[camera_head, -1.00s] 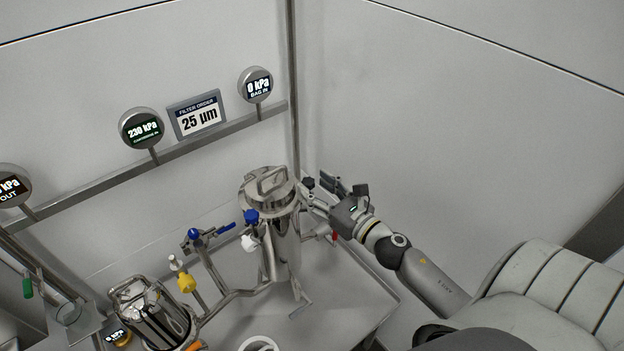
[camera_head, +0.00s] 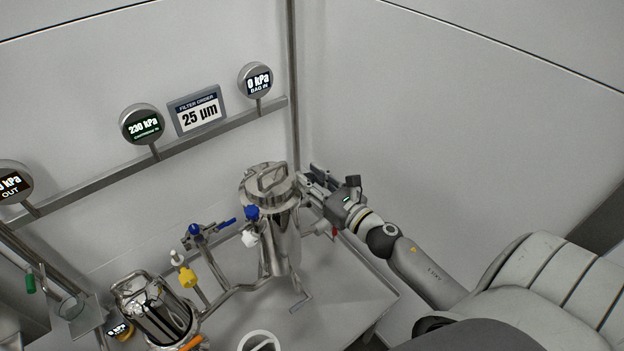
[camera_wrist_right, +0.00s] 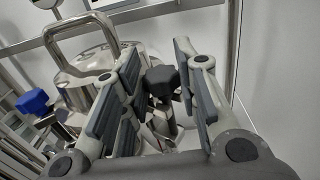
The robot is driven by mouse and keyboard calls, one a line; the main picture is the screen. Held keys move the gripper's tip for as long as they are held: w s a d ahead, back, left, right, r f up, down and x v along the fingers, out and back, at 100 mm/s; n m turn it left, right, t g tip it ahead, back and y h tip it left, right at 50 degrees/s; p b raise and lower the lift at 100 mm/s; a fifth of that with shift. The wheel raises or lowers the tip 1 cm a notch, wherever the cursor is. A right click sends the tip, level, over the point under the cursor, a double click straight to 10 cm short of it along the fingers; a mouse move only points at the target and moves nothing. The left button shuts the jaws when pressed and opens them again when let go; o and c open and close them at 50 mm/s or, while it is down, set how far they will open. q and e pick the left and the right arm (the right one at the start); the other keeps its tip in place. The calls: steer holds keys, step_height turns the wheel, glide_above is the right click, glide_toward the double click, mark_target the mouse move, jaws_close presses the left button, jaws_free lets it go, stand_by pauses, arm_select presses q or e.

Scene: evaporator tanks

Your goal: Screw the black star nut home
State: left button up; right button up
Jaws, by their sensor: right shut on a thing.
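The black star nut (camera_wrist_right: 161,80) shows between the finger pads in the right wrist view, at the side of the steel filter housing's lid (camera_wrist_right: 88,70). My right gripper (camera_wrist_right: 156,76) is shut on it. In the head view my right gripper (camera_head: 312,183) reaches in from the right to the right rim of the housing (camera_head: 285,245), and its fingers hide the black nut there. A blue star nut (camera_head: 251,213) and a white one (camera_head: 249,239) are on the housing's left side; the blue one also shows in the wrist view (camera_wrist_right: 32,101). My left gripper is not in view.
A smaller steel vessel (camera_head: 150,310) and a yellow-handled valve (camera_head: 187,277) stand at the lower left. A blue-handled valve (camera_head: 195,231) is on the piping. Gauges hang on a wall rail (camera_head: 185,145). Walls rise close behind and right of the housing.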

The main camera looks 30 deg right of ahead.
steer(key=shift+a+m+h, duration=0.1)
steer(key=shift+m+h, duration=0.3)
steer(key=shift+h, duration=0.3)
steer(key=m+h, duration=0.1)
steer(key=h, duration=0.1)
steer(key=shift+a+m+h, duration=0.15)
steer(key=shift+m+h, duration=1.05)
steer(key=shift+h, duration=0.4)
steer(key=m+h, duration=0.1)
steer(key=m+g+h, duration=0.1)
steer(key=h, duration=0.1)
steer(key=m+g+h+b, duration=0.1)
steer(key=shift+w+a+h, duration=0.1)
steer(key=shift+a+h, duration=0.15)
steer(key=shift+h, duration=0.15)
steer(key=shift+m+g+h+b, duration=0.35)
steer(key=shift+m+g+h, duration=0.55)
steer(key=shift+m+h, duration=0.3)
steer(key=o, duration=1)
